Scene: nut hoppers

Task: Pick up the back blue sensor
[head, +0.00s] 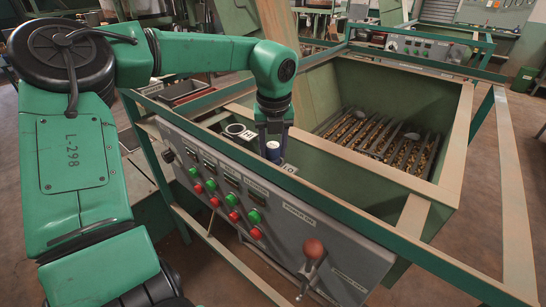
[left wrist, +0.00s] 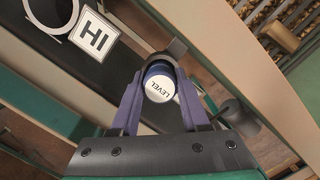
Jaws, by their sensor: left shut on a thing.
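My left gripper (head: 273,146) comes down from above onto the hopper's near ledge and is shut on a blue sensor (head: 274,154). The sensor is a short blue cylinder with a white round cap. In the left wrist view the cap (left wrist: 160,88) reads LEVEL and sits between the two fingers of my left gripper (left wrist: 160,95). I cannot tell whether the sensor's bottom touches the ledge. A HI label (head: 247,135) lies to its left and a LO label (head: 289,168) to its right. No second blue sensor shows. My right gripper is not in view.
A pale ring (head: 235,129) lies beside the HI label. The green hopper (head: 400,95) holds nuts under dark bars. Its front panel (head: 290,225) carries red and green buttons and a red-knobbed lever (head: 313,250). Green frame rails (head: 515,190) surround it.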

